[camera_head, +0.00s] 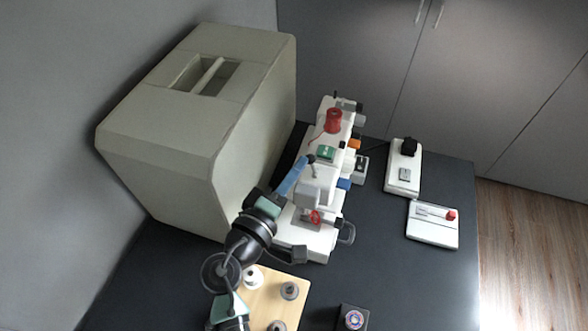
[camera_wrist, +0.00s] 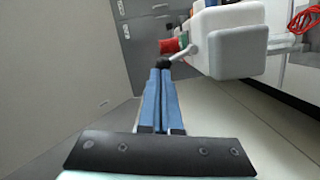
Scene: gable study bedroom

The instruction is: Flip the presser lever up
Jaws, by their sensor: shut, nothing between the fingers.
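The white sewing machine (camera_head: 316,195) stands on the dark table. A short grey lever with a black knob (camera_head: 311,158), which looks like the presser lever, sticks out from its head. In the wrist view the black knob (camera_wrist: 164,63) appears right at the fingertips, with its thin rod running up and right to the white head (camera_wrist: 228,45). My gripper (camera_head: 304,162) is shut and empty, its blue fingers together beside the head. In the wrist view the fingertips (camera_wrist: 160,71) partly overlap the knob; whether they touch it I cannot tell.
A large beige cover (camera_head: 195,120) stands close on the left. A red spool (camera_head: 333,120) sits atop the machine. A wooden board (camera_head: 268,290) with bobbins lies in front. Two white boxes (camera_head: 402,178) (camera_head: 432,225) lie right. The table's front right is mostly clear.

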